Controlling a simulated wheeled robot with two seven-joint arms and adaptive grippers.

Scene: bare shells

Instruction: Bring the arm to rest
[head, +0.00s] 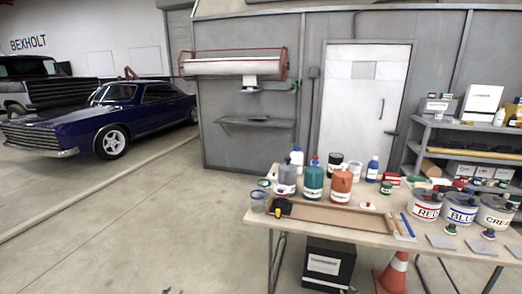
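Only a small dark tip of what seems to be my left gripper (168,291) shows at the bottom edge of the head view, over bare floor. A similar small dark tip, seemingly my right gripper (352,290), shows at the bottom edge in front of a black box. The rest of both grippers and arms is below the picture. I cannot see whether either is open or shut, or whether either holds anything. Both appear low and apart from the table.
A workbench (448,252) with paint cans, bottles and a wooden tray (330,215) stands at the right. Under it are a black box (328,264) and an orange cone (393,273). A blue car (125,115) is parked at the left. The floor (130,230) at front left is clear.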

